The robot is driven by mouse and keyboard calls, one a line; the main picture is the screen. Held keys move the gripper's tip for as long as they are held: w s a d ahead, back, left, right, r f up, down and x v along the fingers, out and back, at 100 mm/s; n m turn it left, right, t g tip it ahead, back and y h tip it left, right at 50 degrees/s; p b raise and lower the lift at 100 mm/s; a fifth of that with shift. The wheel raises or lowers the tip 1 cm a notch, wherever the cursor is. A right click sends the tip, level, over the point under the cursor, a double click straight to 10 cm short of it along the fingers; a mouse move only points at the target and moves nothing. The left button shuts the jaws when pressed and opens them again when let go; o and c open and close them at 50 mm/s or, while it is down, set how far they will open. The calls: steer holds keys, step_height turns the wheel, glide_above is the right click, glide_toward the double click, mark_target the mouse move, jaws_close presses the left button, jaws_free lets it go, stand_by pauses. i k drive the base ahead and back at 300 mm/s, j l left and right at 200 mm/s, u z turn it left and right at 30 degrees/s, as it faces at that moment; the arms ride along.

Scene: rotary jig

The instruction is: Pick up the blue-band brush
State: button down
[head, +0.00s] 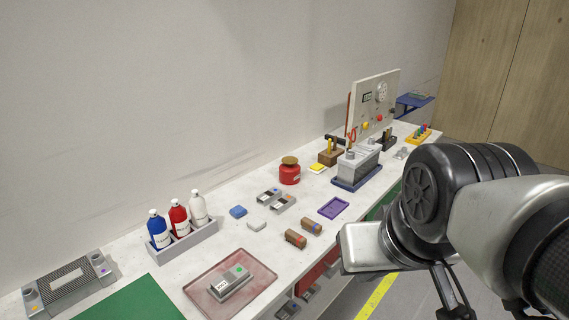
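Two small brown block-shaped brushes lie side by side near the table's front edge in the head view. The farther right one seems to carry the bluish band, so I take it as the blue-band brush (312,226). The other brown brush (295,239) lies just left and nearer, with a more reddish look. The bands are small and hard to make out. My gripper (450,303) shows only partly as dark parts at the bottom right, below my arm. It is off the table, well right of the brushes and apart from them. Its fingertips are not clearly seen.
A purple tray (334,208) lies just beyond the brushes. A white block (257,226), a blue block (238,212) and grey boxes (277,200) lie behind them. A reddish mat (262,293) with a grey device is nearer left. A bottle rack (190,243) stands at the left.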

mark_target(307, 223)
steer(key=i+l+u, duration=0.3)
steer(key=l, duration=0.25)
steer(key=i+l+u, duration=0.35)
steer(key=l, duration=0.3)
steer(key=i+l+u, duration=0.3)
steer(key=l, duration=0.4)
steer(key=i+l+u, duration=0.15)
steer(key=l, duration=0.25)
